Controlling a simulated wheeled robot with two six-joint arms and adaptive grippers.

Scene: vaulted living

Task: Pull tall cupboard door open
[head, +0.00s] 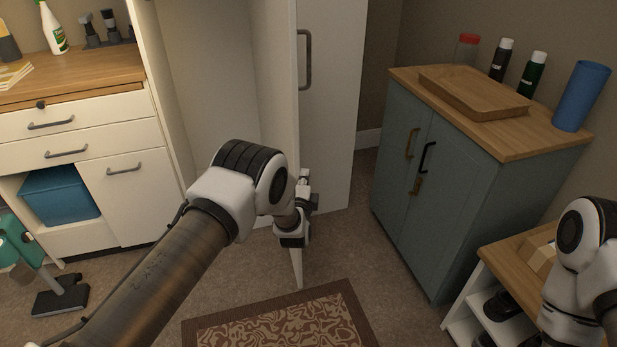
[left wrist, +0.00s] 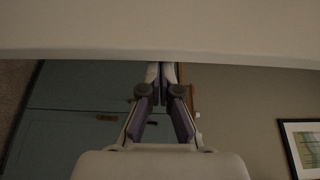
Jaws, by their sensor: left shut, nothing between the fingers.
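The tall cupboard (head: 225,85) is white and stands behind my left arm. Its door (head: 297,262) is swung open and shows nearly edge-on, with a grey bar handle (head: 308,60) standing out on its right side. My left gripper (head: 304,182) is low by the door's edge, well below the handle, and is shut and empty. In the left wrist view the closed fingers (left wrist: 161,72) point up under a broad pale panel (left wrist: 160,32). I cannot tell whether they touch it. My left arm hides part of the cupboard's lower interior.
A teal cabinet (head: 470,165) with a wooden tray (head: 475,92) and bottles stands right. A low shelf unit (head: 500,285) is front right, near my right arm. White drawers (head: 80,135) stand left. A patterned rug (head: 280,325) lies on the floor in front.

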